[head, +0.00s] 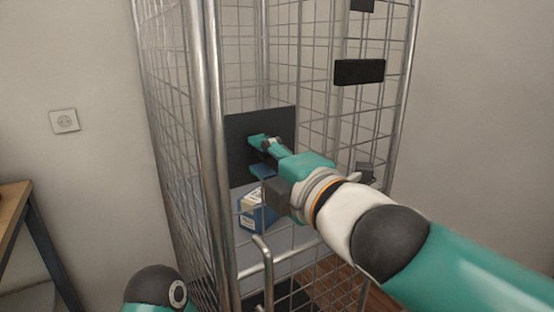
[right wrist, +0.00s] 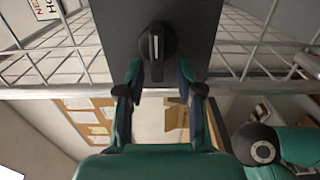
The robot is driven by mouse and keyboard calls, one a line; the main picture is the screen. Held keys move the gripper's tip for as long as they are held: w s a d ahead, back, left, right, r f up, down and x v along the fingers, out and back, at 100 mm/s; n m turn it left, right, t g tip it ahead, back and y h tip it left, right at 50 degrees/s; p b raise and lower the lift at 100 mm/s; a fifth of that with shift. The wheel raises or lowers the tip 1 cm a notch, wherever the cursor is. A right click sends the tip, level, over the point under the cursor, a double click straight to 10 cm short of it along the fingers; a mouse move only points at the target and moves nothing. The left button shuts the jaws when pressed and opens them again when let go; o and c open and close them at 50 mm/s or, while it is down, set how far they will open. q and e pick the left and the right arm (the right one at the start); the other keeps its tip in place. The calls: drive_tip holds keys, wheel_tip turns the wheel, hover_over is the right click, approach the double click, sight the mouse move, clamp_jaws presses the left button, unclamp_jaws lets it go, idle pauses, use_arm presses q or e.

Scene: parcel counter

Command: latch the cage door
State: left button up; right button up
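The wire cage (head: 211,150) stands in the middle of the head view, with grey metal posts and mesh. A dark plate (head: 240,160) is fixed on it. In the right wrist view the plate (right wrist: 205,25) fills the upper middle and bears a black round turning knob (right wrist: 169,42) with a pale line pointing nearly straight up. My right gripper (head: 256,141) is at the plate and hides the knob in the head view. In the right wrist view its fingers (right wrist: 160,75) are apart, just below the knob; contact cannot be told. My left gripper is out of view.
A blue and white box (head: 254,212) is low in the cage. Black plates (head: 359,72) are on the cage's right side. A bent metal bar (head: 264,262) stands at the lower front. A wooden table (head: 12,210) is at the left edge, with bare floor between.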

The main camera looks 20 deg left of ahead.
drive_tip(key=shift+d, duration=0.1)
drive_tip(key=shift+s+d, duration=0.3)
drive_tip(key=shift+d, duration=0.25)
drive_tip(key=v, duration=1)
drive_tip(key=shift+s+d, duration=0.25)
